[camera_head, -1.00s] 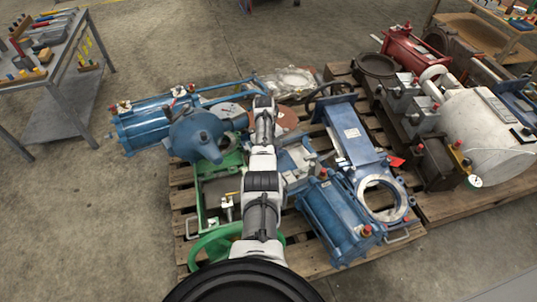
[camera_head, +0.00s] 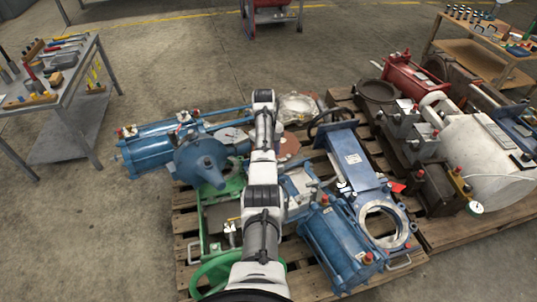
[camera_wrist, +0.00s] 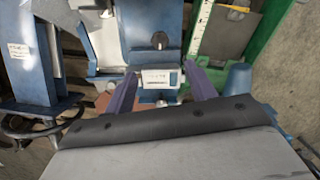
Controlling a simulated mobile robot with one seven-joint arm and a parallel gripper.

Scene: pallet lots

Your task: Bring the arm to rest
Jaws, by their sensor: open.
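My arm (camera_head: 264,190) reaches forward from the bottom edge over a wooden pallet loaded with blue and green valves. Its far end hides my gripper in the head view. In the wrist view, my gripper (camera_wrist: 162,86) has its two dark purple fingers spread apart. Nothing is held between them. A blue machine part with a small pale label block (camera_wrist: 158,77) shows beyond and between the fingers. I cannot tell the exact gap between fingers and part. A green frame (camera_wrist: 262,48) lies to the right in that view.
A blue actuator (camera_head: 148,152) overhangs the pallet's left side. A blue valve with a round opening (camera_head: 384,222) is right of my arm. A second pallet (camera_head: 440,236) carries a white tank (camera_head: 480,150). A tool table (camera_head: 85,70) stands left. Floor between is clear.

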